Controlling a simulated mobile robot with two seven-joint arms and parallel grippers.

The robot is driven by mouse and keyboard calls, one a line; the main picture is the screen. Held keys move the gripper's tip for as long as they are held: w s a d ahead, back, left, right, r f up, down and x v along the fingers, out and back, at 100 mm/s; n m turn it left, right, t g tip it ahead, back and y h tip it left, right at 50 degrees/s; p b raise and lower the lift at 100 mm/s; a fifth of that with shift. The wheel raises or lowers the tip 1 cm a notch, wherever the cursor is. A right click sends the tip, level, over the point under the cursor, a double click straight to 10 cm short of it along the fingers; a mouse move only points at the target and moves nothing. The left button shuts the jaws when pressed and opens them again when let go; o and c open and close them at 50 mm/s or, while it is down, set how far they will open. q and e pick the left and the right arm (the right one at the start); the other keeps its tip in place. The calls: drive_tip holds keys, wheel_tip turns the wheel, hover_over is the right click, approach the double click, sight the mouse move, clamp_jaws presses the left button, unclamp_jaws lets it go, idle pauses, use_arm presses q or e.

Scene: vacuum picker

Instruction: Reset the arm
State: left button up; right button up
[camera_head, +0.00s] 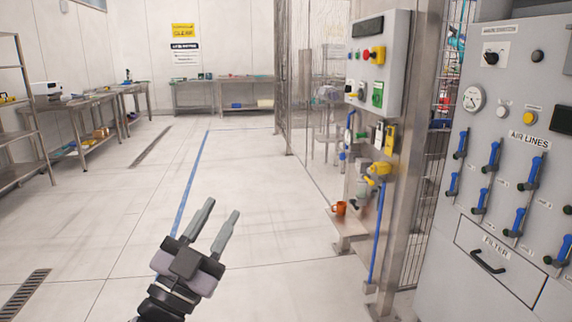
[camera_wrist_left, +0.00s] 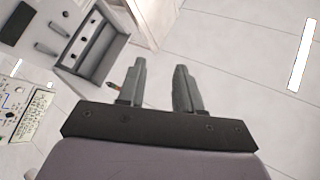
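My left gripper (camera_head: 218,222) reaches up from the bottom of the head view, over bare floor. Its two grey fingers are apart, with nothing between them. In the left wrist view the left gripper (camera_wrist_left: 160,80) also shows its fingers spread and empty. It touches nothing. My right gripper is not in either view.
A grey air-line panel (camera_head: 520,75) with blue-handled valves stands at the right. Left of it are a control box (camera_head: 376,60) on a post and an orange cup (camera_head: 340,208) on a small ledge. Benches (camera_head: 90,115) line the left and back. The middle floor is clear.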

use_arm(q)
drive_tip(key=s+a+f+n+g+y, duration=0.2)
drive_tip(key=s+f+n+y, duration=0.15)
drive_tip(key=f, duration=0.65)
drive_tip(key=s+a+f+n+g+y, duration=0.2)
drive_tip(key=s+a+f+g, duration=0.15)
drive_tip(key=f, duration=0.65)
drive_tip(key=s+a+f+n+g+y, duration=0.1)
drive_tip(key=s+f+n+g+y, duration=0.2)
drive_tip(key=f, duration=0.7)
drive_tip(key=s+a+f+g, duration=0.2)
drive_tip(key=s+f+g, duration=0.1)
drive_tip(key=s+f, duration=0.65)
drive_tip(key=s+r+p, duration=0.3)
drive_tip(key=r+p, duration=1)
drive_tip(key=p, duration=0.1)
drive_tip(key=shift+a+r+y+p, duration=0.2)
drive_tip(key=shift+a+y+p, duration=0.2)
drive_tip(key=shift+a+y, duration=0.05)
drive_tip(key=shift+s+n, duration=0.1)
drive_tip(key=shift+n, duration=0.15)
